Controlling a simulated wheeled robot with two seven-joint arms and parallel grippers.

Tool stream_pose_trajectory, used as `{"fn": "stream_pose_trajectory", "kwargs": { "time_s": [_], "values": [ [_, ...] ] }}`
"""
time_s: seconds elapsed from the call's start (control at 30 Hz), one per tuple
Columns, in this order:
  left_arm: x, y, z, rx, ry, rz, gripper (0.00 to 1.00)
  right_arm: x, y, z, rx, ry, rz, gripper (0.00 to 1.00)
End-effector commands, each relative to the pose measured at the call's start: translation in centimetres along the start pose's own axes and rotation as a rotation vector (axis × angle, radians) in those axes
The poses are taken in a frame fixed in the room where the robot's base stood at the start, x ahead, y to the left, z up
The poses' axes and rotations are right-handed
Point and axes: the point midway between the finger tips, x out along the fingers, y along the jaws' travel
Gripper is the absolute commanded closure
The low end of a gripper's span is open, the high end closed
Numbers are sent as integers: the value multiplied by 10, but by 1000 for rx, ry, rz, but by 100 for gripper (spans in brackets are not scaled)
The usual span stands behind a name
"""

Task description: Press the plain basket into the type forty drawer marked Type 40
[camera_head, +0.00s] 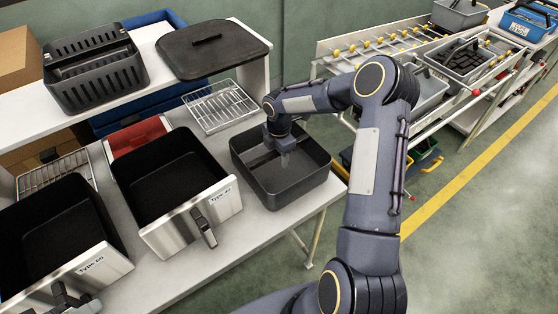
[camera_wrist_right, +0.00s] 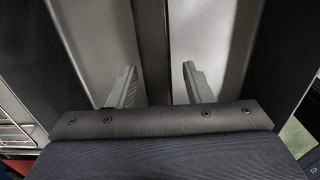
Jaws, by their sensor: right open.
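The plain basket (camera_head: 306,186) is a dark grey, solid-walled square bin on the right end of the white table, with a raised divider inside. My right gripper (camera_head: 284,158) points down into it, open, near its middle. In the right wrist view, the open gripper (camera_wrist_right: 160,72) has its fingers on either side of the dark divider (camera_wrist_right: 187,45); contact cannot be told. The Type 40 drawer (camera_head: 222,201) stands left of the basket, with a black interior, steel front and handle; it looks empty.
The Type 60 drawer (camera_head: 105,268) stands at the left. A slotted basket (camera_head: 93,72) and a dark lid (camera_head: 213,49) are on the upper shelf. A wire rack (camera_head: 220,106) lies behind the drawers. A roller conveyor (camera_head: 385,45) with bins is at the back right.

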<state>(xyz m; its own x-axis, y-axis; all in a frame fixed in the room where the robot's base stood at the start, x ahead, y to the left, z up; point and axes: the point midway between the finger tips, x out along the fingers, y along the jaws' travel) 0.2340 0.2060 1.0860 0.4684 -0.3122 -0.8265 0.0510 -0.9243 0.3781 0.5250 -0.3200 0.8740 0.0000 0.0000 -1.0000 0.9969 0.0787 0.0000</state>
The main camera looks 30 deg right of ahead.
Motion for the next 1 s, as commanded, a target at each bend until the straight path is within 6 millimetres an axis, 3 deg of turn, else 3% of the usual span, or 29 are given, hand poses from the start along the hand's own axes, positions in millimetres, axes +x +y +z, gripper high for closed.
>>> {"fn": "stream_pose_trajectory", "kwargs": {
  "time_s": [0.07, 0.4, 0.83, 1.0],
  "values": [
    [0, 0, 0, 0, 0, 0, 64, 0, 0, 0, 0, 0, 0, 56],
    [0, 0, 0, 0, 0, 0, 64, 0, 0, 0, 0, 0, 0, 100],
    [0, 0, 0, 0, 0, 0, 64, -4, 1, 0, 0, -1, 3, 100],
    [5, -2, 2, 0, 0, 0, 64, -24, 2, 0, 1, -2, 8, 100]
  ]
}}
